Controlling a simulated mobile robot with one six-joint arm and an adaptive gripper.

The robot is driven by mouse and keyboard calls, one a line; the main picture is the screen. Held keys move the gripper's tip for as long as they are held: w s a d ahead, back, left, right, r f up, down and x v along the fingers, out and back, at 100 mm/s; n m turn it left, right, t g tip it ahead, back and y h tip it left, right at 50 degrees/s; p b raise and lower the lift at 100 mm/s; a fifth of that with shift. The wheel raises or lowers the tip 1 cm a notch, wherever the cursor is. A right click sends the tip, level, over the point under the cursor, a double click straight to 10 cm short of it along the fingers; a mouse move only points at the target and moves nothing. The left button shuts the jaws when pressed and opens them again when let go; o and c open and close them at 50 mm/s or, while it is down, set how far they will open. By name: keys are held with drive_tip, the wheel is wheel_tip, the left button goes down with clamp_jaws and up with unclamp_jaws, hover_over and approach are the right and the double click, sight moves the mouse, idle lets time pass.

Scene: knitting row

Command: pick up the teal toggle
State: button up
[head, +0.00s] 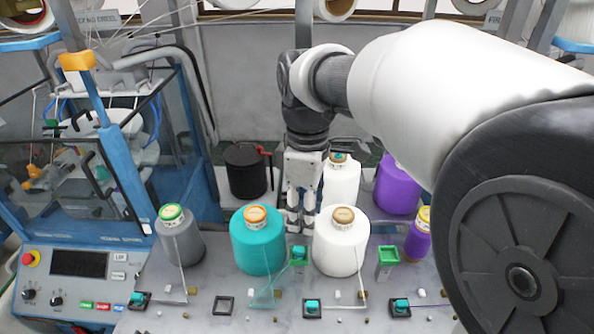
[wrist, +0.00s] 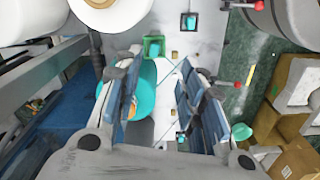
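Several teal toggles show. One teal toggle (head: 298,252) sits in a green square holder (head: 299,262) between the teal cone (head: 258,248) and the white cone (head: 341,249). Others sit in black square frames at the front: a left one (head: 139,298), a middle one (head: 312,305) and a right one (head: 401,304). My gripper (head: 300,222) points down behind the gap between these cones, above the panel. In the wrist view my gripper (wrist: 162,68) is open and empty, with the green holder (wrist: 154,40) just beyond its fingertips.
An empty black frame (head: 223,305) and a second green holder (head: 388,256) are on the grey panel. A grey cone (head: 181,240), a rear white cone (head: 341,180), purple cones (head: 397,188) and a black canister (head: 246,172) crowd around. A blue-framed machine (head: 110,130) stands left.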

hover_over(304, 249)
drive_tip(key=f, duration=0.6)
drive_tip(key=shift+s+f, duration=0.25)
drive_tip(key=shift+s, duration=0.15)
drive_tip(key=shift+w+f, duration=0.15)
drive_tip(key=shift+f, duration=1.2)
drive_tip(key=shift+w+f, duration=0.15)
drive_tip(key=shift+f, duration=1.15)
drive_tip(key=shift+c, duration=0.3)
drive_tip(key=c, duration=0.7)
